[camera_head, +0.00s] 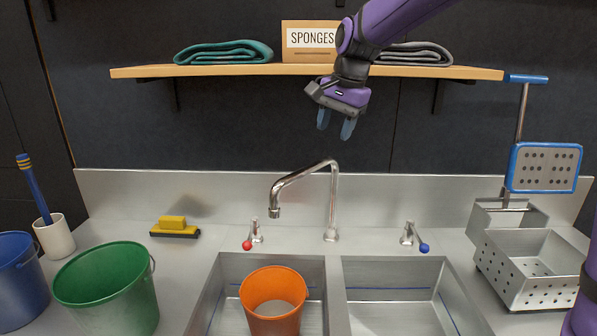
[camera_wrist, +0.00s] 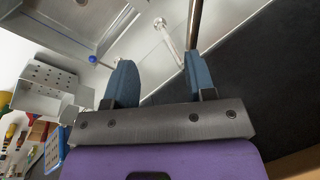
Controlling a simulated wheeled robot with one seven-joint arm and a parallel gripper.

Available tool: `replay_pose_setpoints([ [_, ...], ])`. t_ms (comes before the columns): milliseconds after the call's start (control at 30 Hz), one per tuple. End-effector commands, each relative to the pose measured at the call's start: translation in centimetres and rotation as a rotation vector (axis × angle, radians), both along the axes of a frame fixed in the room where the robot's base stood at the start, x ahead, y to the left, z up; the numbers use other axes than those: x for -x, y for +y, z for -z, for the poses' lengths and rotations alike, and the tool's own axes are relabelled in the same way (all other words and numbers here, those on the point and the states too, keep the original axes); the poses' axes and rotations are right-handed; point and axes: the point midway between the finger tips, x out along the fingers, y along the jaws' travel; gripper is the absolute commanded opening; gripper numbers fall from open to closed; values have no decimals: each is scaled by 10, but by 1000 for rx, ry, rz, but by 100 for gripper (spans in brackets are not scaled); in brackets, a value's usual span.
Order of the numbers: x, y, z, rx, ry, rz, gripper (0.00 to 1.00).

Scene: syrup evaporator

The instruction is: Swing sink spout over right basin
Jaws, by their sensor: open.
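The chrome sink spout (camera_head: 308,176) rises from the deck behind the two basins and bends left, its outlet hanging over the back of the left basin. The right basin (camera_head: 395,315) is empty. An orange bucket (camera_head: 273,305) stands in the left basin (camera_head: 215,300). My gripper (camera_head: 337,130) is open and empty, above the bend of the spout and slightly right of it.
A red-tipped tap (camera_head: 250,240) and a blue-tipped tap (camera_head: 414,238) flank the spout. A shelf (camera_head: 230,71) with cloths and a sponges box is above. A perforated metal basket (camera_head: 527,270) stands right, a green bucket (camera_head: 107,290) left.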

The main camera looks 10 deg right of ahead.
Motion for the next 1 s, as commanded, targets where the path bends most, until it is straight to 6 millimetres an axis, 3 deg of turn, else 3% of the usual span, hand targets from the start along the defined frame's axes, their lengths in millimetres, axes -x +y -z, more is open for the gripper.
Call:
replay_pose_setpoints([
  [100,-26,27,14,9,27,48,50],
  [300,-48,53,25,17,45,104,50],
  [567,-53,59,41,19,51,116,50],
  [1000,-64,68,113,19,50,114,50],
])
